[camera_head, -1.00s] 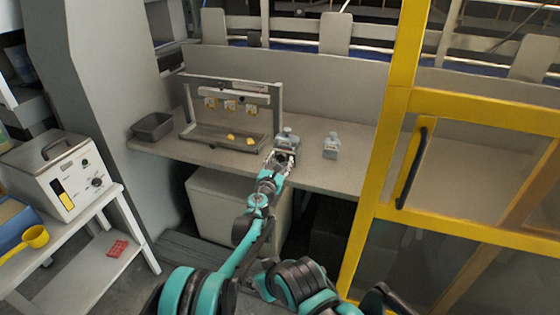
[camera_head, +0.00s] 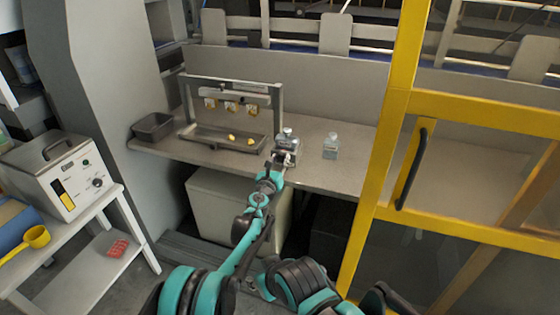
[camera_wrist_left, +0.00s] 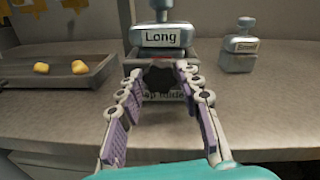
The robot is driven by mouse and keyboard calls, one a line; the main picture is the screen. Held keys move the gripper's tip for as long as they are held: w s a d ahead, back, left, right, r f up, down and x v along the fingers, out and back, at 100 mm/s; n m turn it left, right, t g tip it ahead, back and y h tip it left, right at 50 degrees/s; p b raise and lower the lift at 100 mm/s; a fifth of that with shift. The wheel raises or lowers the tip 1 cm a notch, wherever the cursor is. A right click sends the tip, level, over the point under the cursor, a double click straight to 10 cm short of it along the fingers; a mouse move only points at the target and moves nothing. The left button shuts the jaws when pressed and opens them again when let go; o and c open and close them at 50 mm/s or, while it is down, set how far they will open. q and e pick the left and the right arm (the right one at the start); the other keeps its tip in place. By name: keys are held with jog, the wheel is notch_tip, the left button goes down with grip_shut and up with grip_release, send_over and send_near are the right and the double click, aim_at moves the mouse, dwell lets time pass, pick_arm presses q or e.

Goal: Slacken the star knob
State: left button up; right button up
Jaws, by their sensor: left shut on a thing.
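The dark star knob (camera_wrist_left: 160,77) is on the front of a grey unit labelled "Long" (camera_wrist_left: 160,37), at the bench's front edge. My left gripper (camera_wrist_left: 157,74) is shut on the knob, with a finger on each side of it. In the head view the left gripper (camera_head: 286,158) reaches the front of the same unit (camera_head: 287,141) and hides the knob. The lettering below the label is partly hidden by the knob and fingers. My right gripper is not in view.
A second, smaller grey labelled unit (camera_head: 331,146) stands to the right on the bench. A rack with a tray (camera_head: 205,137) holding yellow pieces stands to the left, with a dark bin (camera_head: 152,127) beyond it. A yellow door frame (camera_head: 378,185) bounds the right side.

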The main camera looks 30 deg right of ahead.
pick_arm(q)
jog(key=n, duration=0.7)
jog(key=shift+w+a+g+p, duration=0.1)
jog(key=shift+g+p, duration=0.2)
jog(key=shift+g, duration=0.1)
jog(key=n, duration=0.3)
jog(key=shift+n, duration=0.3)
jog(key=n, duration=0.3)
jog(key=shift+h, duration=0.3)
jog(key=n, duration=0.5)
jog(key=shift+w+a+f+n+g, duration=0.1)
jog(key=shift+f+n+g, duration=0.05)
jog(key=shift+n+g, duration=0.15)
jog(key=n, duration=0.4)
jog(key=shift+f+n, duration=0.1)
jog(key=shift+n, duration=0.6)
jog(key=o, duration=1.2)
jog(key=shift+c, duration=0.2)
